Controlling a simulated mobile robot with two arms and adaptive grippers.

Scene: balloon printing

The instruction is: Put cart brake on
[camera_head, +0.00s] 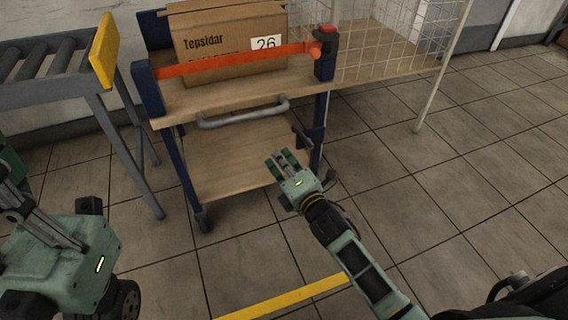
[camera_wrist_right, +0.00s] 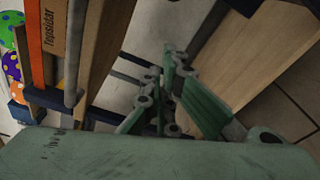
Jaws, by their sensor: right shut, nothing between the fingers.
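The cart (camera_head: 238,155) has dark blue posts, wooden shelves and a grey handle bar (camera_head: 243,112) across its front. A small dark lever-like part (camera_head: 301,136) shows by its right front post; I cannot tell whether this is the brake or how it is set. My right gripper (camera_head: 284,160) is shut and empty, in front of the lower shelf's right side. In the right wrist view its fingers (camera_wrist_right: 165,92) are close together, with wooden boards on both sides. My left gripper is partly in view at the lower left, its green body (camera_head: 70,262) close to the camera; its fingertips are unclear.
A cardboard box (camera_head: 228,42) sits on the upper shelf behind an orange strap (camera_head: 230,62). A roller conveyor (camera_head: 50,85) stands left, a wire mesh cage (camera_head: 385,45) behind right. Tiled floor is free at right; a yellow line (camera_head: 285,298) crosses it in front.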

